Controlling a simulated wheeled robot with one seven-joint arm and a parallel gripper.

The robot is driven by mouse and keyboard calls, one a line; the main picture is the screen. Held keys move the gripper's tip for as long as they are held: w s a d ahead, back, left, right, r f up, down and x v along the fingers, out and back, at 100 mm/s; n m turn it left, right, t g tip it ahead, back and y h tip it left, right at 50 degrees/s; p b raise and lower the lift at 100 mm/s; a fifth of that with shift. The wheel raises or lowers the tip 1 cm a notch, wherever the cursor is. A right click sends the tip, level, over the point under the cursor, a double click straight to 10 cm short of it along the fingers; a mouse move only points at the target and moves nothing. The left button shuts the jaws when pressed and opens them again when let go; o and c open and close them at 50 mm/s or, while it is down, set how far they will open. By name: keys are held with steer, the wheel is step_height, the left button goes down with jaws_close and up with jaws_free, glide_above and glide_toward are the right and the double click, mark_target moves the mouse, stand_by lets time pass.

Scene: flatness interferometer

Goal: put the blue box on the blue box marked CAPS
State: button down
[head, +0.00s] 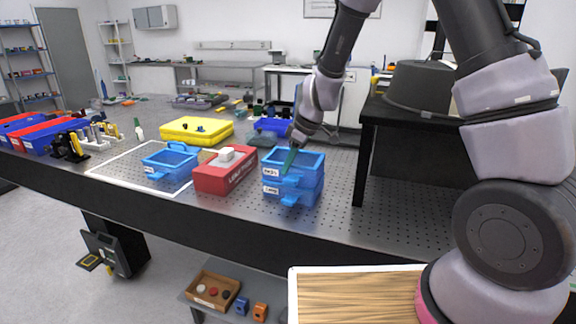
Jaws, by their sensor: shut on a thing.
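A blue open box (310,162) with a white label sits directly over the lower blue box (300,194), whose label appears to read CAPS. The two look lined up and touching, though a small gap cannot be ruled out. The exact grip and the inside of the lower box are hidden.
Another blue box (168,165) stands inside a white outline. A yellow case (196,130) lies behind. A black stand (369,150) rises to the right. Perforated tabletop is bare between.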

steer(key=shift+f, duration=0.15)
steer(key=c, duration=0.9)
jaws_free()
steer(key=s+d+r+m+t, duration=0.1)
steer(key=s+d+r+m, duration=0.25)
steer(key=d+r, duration=0.6)
steer(key=s+d+r+m+t, duration=0.1)
steer(key=s+d+r+m, duration=0.3)
steer(key=r, duration=1)
steer(key=s+d+r+m+t, duration=0.1)
steer(key=s+d+r+m, duration=0.1)
steer(key=s+d+m, duration=0.1)
steer(key=s+d+r+m+t+h, duration=0.1)
steer(key=s+d+m, duration=0.3)
steer(key=s, duration=0.1)
steer(key=s+d+r+m+t+h, duration=0.1)
steer(key=s+d+r+m+t, duration=0.1)
steer(key=s+d+m, duration=0.1)
steer(key=shift+s+d+r+m, duration=0.35)
steer(key=shift+s+d, duration=0.25)
steer(key=shift+d, duration=0.1)
